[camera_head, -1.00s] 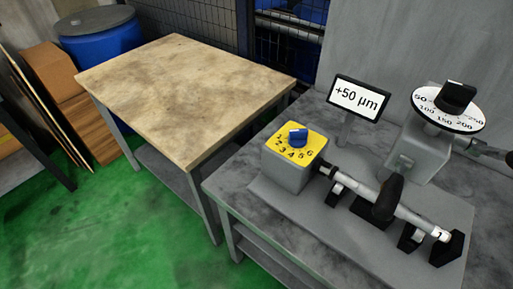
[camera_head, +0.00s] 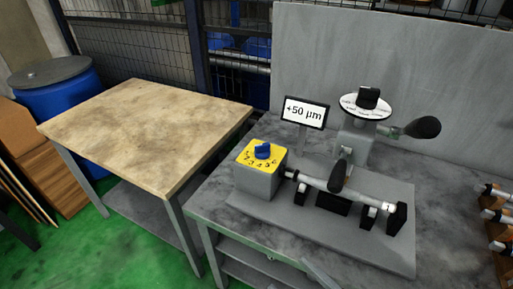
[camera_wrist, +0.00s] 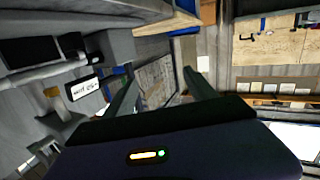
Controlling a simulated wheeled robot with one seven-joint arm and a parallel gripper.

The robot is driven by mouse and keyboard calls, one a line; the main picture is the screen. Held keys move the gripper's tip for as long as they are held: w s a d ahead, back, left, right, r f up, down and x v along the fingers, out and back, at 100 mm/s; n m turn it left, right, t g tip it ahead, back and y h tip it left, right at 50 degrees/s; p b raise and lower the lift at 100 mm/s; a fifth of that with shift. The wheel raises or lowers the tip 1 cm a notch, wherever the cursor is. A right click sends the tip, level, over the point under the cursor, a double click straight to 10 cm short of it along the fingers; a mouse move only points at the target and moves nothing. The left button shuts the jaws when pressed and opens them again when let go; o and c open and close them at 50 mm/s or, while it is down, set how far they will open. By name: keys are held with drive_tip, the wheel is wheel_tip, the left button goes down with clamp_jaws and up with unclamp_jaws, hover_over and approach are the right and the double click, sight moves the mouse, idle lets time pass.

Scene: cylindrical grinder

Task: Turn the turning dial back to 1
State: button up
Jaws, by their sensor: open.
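The plate tops a grey box (camera_head: 256,184) at the left end of the grinder. I cannot read which number the knob points at. A sign (camera_head: 304,112) behind it reads "+50 µm" and also shows tilted in the wrist view (camera_wrist: 84,89). My gripper (camera_wrist: 160,88) is open and empty in the wrist view, with nothing between its fingers. The dial is not clearly visible there, and I cannot make out my gripper in the head view.
A white scale with a black knob (camera_head: 368,97) stands behind the grinder, with a black-handled lever (camera_head: 420,128) beside it. A bare wooden-topped table (camera_head: 140,125) is at left. Orange-and-grey parts (camera_head: 500,215) are at the right edge. Green floor (camera_head: 90,255) lies in front.

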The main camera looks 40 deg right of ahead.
drive_tip(key=w+d+r+m+t+h+p, duration=0.1)
drive_tip(key=w+d+r+h+p, duration=0.1)
drive_tip(key=w+d, duration=0.45)
drive_tip(key=w+d+r+h+p, duration=0.1)
drive_tip(key=w+d+p, duration=0.15)
drive_tip(key=w, duration=0.65)
drive_tip(key=m+h, duration=0.2)
approach(263, 149)
wheel_tip(263, 149, up, 2)
drive_tip(key=w+a, duration=0.1)
drive_tip(key=a, duration=0.1)
drive_tip(key=shift+w+d+f+m+g+h+p, duration=0.15)
drive_tip(key=shift+w+d+m+g+h, duration=0.15)
drive_tip(key=shift+w+d, duration=0.2)
drive_tip(key=shift+w+d+f+m+g+h+p, duration=0.1)
drive_tip(key=shift+w+d+m+g+h+p, duration=0.1)
drive_tip(key=shift+w+d+m+g, duration=0.35)
drive_tip(key=shift+w+d+f, duration=0.1)
drive_tip(key=shift+d+f, duration=0.05)
drive_tip(key=shift+d, duration=0.1)
drive_tip(key=p+x, duration=0.2)
drive_tip(key=x, duration=0.5)
drive_tip(key=shift+w+d, duration=0.1)
drive_tip(key=shift+w, duration=0.1)
drive_tip(key=c, duration=1.4)
drive_tip(key=shift+f, duration=0.1)
